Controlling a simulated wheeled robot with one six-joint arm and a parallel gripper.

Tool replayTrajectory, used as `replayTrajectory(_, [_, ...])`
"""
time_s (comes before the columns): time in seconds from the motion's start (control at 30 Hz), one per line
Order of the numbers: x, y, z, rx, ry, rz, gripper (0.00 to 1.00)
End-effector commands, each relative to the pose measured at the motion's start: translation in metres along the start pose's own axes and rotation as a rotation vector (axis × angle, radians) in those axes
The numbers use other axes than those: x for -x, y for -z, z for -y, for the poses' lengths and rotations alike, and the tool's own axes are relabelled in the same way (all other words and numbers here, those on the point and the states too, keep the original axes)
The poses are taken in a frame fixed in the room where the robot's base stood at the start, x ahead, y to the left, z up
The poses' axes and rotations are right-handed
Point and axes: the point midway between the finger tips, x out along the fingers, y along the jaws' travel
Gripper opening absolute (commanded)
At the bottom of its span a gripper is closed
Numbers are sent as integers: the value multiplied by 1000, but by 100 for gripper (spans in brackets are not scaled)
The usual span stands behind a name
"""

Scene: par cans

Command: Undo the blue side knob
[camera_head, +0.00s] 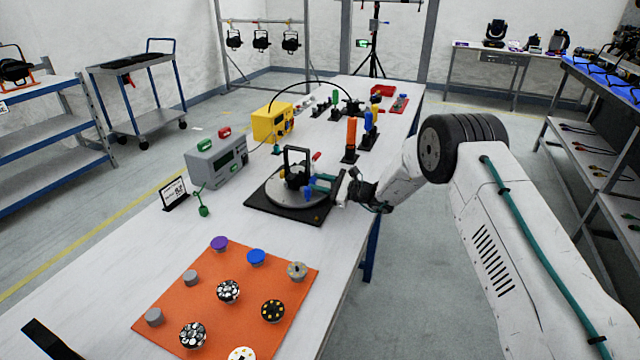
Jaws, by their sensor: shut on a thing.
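A small black par can fixture (293,181) in a yoke stands on a round grey turntable (266,197) over a black base plate (262,209). The blue side knob (309,187) shows as a small blue patch on its right side, mostly hidden by my fingers. My gripper (315,186) reaches in from the right with its teal fingers at the knob. It is shut on the blue side knob. How far the knob is turned cannot be told at this size.
An orange mat (200,290) with several knobs and discs lies in front, including a loose blue disc (256,257). A grey box (216,160) and a yellow box (272,122) stand behind left. Upright orange (351,135) and blue (369,125) tools stand behind the turntable.

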Motion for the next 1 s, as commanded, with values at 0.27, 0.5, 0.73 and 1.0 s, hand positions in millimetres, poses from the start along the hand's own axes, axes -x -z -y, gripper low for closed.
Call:
replayTrajectory(0.27, [0, 0, 0, 5, 0, 0, 5])
replayTrajectory(0.5, [0, 0, 0, 4, 0, 0, 37])
replayTrajectory(0.73, [1, 0, 0, 4, 0, 0, 37])
replayTrajectory(1.0, [37, 0, 1, 4, 3, -2, 37])
